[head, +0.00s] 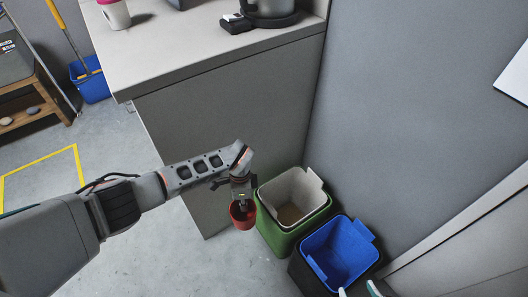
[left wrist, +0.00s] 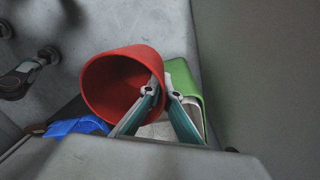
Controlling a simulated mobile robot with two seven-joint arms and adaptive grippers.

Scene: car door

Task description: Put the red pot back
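The red pot (head: 243,217) hangs from my left gripper (head: 241,199), in front of the counter's side and just left of the green bin. In the left wrist view the red pot (left wrist: 125,88) is tilted, its open mouth facing the camera and its inside looking empty. The fingertips of my left gripper (left wrist: 161,94) are on either side of the pot's rim, shut on its wall. At the bottom edge of the head view, only the fingertips of my right gripper (head: 359,291) show, apart with nothing seen between them.
A green bin (head: 268,230) with a pale liner and a black bin with a blue liner (head: 340,250) stand below, against the wall. The counter (head: 180,45) holds a white cup (head: 116,14) and a kettle (head: 270,10). A blue bucket (head: 91,82) stands at far left.

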